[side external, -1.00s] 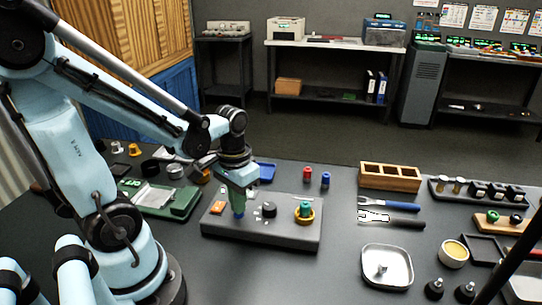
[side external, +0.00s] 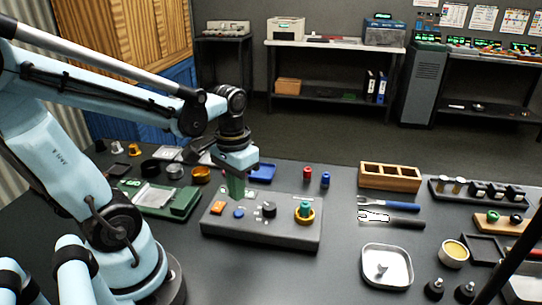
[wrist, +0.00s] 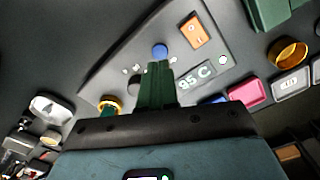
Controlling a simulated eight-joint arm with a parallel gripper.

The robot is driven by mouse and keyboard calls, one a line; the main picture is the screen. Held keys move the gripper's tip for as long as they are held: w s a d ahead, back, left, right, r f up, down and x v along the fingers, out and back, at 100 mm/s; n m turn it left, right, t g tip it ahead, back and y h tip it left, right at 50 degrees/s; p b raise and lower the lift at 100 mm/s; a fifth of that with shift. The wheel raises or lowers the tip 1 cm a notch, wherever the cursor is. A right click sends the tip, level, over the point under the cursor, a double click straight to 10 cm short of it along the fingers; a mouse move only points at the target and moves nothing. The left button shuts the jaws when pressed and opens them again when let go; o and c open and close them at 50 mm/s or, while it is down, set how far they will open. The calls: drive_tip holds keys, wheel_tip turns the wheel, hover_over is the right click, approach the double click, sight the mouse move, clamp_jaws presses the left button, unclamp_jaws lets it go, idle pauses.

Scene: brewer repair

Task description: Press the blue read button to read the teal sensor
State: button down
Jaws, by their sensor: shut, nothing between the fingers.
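The grey console (side external: 262,236) lies on the dark bench. Its round blue read button (side external: 239,212) is uncovered and also shows in the wrist view (wrist: 160,50). The teal sensor (side external: 304,207) stands upright in a yellow ring on the console's right end. In the wrist view the yellow ring (wrist: 110,104) shows beside my fingers. My gripper (side external: 236,194) points down above and behind the blue button, apart from it. Its green fingers (wrist: 157,68) are shut and empty. A console display (wrist: 196,76) reads what looks like "95 C" in the wrist view.
An orange part (side external: 218,207) and a black knob (side external: 269,209) flank the blue button. A green device (side external: 160,198) lies to the left, a blue tray (side external: 262,172) behind. Pliers-like tools (side external: 392,219) and a metal tray (side external: 386,266) lie to the right.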

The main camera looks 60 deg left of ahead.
drive_tip(key=shift+r, duration=2.9)
drive_tip(key=w+d+m+t, duration=0.3)
drive_tip(key=w+d+t, duration=0.2)
drive_tip(key=d+t, duration=0.1)
drive_tip(key=shift+d+f+t, duration=0.25)
drive_tip(key=shift+f+t, duration=0.2)
drive_tip(key=shift+t, duration=0.15)
